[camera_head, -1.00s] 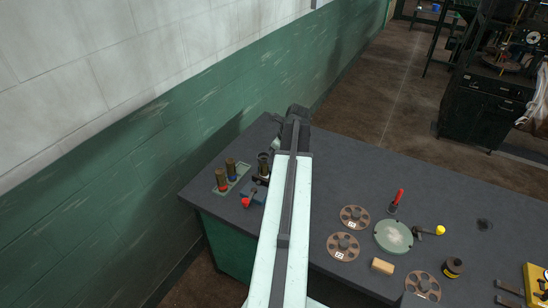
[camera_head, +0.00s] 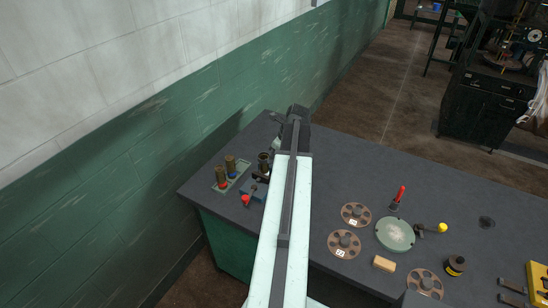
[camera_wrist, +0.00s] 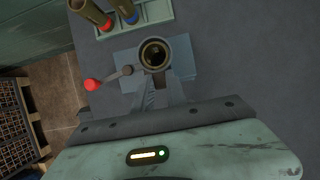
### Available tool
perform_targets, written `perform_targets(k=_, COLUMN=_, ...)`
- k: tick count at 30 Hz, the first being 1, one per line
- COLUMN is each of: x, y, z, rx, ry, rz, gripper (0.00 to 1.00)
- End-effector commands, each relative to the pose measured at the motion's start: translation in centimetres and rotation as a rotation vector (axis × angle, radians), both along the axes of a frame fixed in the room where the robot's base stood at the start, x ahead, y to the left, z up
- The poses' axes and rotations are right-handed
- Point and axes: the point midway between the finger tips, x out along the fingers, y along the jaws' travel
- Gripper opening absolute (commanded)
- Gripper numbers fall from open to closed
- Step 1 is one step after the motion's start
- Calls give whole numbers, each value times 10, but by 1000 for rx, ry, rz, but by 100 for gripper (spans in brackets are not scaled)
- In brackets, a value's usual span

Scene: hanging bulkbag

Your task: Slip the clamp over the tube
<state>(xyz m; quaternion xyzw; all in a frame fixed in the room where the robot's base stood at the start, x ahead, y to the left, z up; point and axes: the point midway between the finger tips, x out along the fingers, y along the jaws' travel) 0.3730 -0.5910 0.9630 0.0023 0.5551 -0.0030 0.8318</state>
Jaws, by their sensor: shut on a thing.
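My gripper (camera_wrist: 159,90) is shut on a dark grey ring-shaped clamp (camera_wrist: 140,56), held at its near side above a blue-grey block (camera_wrist: 184,60). A brass-coloured tube end (camera_wrist: 155,54) shows inside the ring in the wrist view. I cannot tell whether the ring is around the tube or just above it. A lever with a red knob (camera_wrist: 92,85) reaches left beside the block; the knob also shows in the head view (camera_head: 246,200). In the head view my arm hides the fingers, and the ring area is small.
A pale green tray (camera_wrist: 156,11) with two brass cylinders, banded red and blue, stands just beyond the block. Reels (camera_head: 356,214), a round green plate (camera_head: 395,234), a red-handled tool (camera_head: 400,193) and a tan block (camera_head: 384,263) lie right of my arm. The back middle of the bench is clear.

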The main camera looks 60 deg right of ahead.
Motion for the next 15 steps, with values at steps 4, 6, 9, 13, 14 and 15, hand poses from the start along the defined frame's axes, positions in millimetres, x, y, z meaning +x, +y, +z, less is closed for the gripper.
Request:
perform_targets(k=4, x=0, y=0, z=-4, rx=0, ry=0, rz=0, gripper=0)
perform_targets(k=6, x=0, y=0, z=-5, rx=0, ry=0, rz=0, gripper=0)
perform_targets(k=9, x=0, y=0, z=-6, rx=0, ry=0, rz=-1, gripper=0)
perform_targets(k=13, x=0, y=0, z=-9, rx=0, ry=0, rz=-1, gripper=0)
perform_targets(k=14, x=0, y=0, z=-9, rx=0, ry=0, rz=-1, gripper=0)
perform_targets(k=15, x=0, y=0, z=-10, rx=0, ry=0, rz=-1, gripper=0)
